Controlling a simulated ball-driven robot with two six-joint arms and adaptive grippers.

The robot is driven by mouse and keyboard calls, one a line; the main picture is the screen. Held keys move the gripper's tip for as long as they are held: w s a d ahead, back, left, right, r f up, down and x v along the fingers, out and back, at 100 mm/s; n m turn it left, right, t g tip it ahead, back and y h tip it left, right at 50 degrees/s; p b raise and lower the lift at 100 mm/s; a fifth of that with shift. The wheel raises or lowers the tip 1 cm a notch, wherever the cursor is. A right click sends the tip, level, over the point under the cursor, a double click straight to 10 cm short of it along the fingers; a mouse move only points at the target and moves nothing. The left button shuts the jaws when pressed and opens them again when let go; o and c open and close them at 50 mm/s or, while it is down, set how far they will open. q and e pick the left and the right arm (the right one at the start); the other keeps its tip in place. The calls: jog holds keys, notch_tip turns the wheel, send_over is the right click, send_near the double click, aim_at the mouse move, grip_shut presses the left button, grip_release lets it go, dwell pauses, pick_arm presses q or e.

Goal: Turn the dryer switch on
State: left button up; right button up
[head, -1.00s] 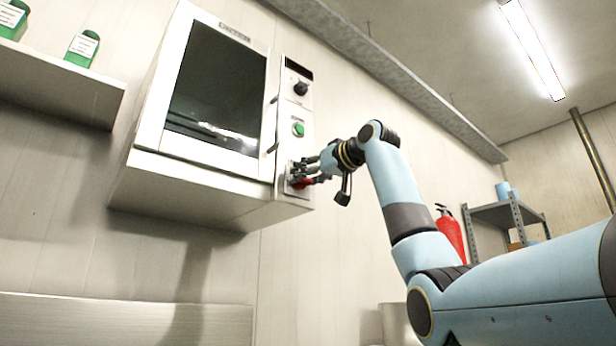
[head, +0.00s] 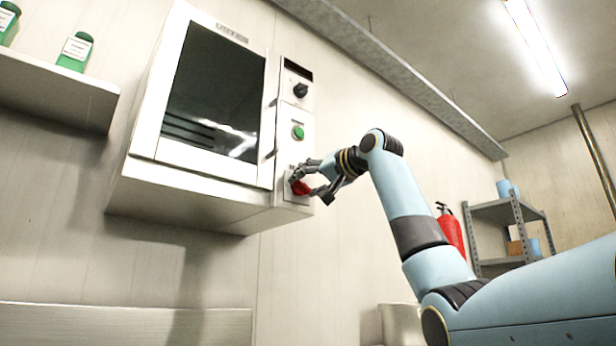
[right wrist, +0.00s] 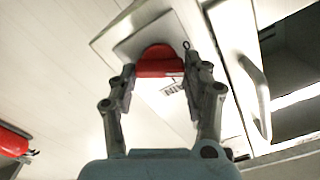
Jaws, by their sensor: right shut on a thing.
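The dryer (head: 200,192) is a white wall-mounted cabinet with a dark window and a control strip on its right side. The red dryer switch (head: 300,188) sits on a plate at the bottom of that strip. My right gripper (head: 306,180) is at the switch, its fingers on either side of the red handle. In the right wrist view the gripper (right wrist: 160,72) is shut on the red switch (right wrist: 158,62), which lies crosswise between the fingertips on its pale square plate. The fingers hide part of the switch in the head view. My left gripper is not in view.
A green button (head: 298,132) and a black knob (head: 300,90) are above the switch. A door handle also shows in the right wrist view (right wrist: 254,78). A shelf (head: 60,90) with green bottles is at left. A red fire extinguisher (head: 450,230) and grey rack (head: 512,225) are at right.

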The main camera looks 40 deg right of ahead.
jog(key=m+p, duration=0.2)
jog(key=m, duration=0.4)
jog(key=m+p, duration=0.1)
jog(key=m, duration=0.5)
jog(key=shift+d+f+p, duration=0.15)
jog(key=shift+f+p, duration=0.05)
jog(key=shift+p, duration=0.15)
jog(key=o, duration=1.2)
jog(key=shift+c, duration=0.2)
jog(key=shift+s, duration=0.15)
jog(key=s, duration=1.1)
jog(key=shift+s+d, duration=0.35)
jog(key=shift+d, duration=0.1)
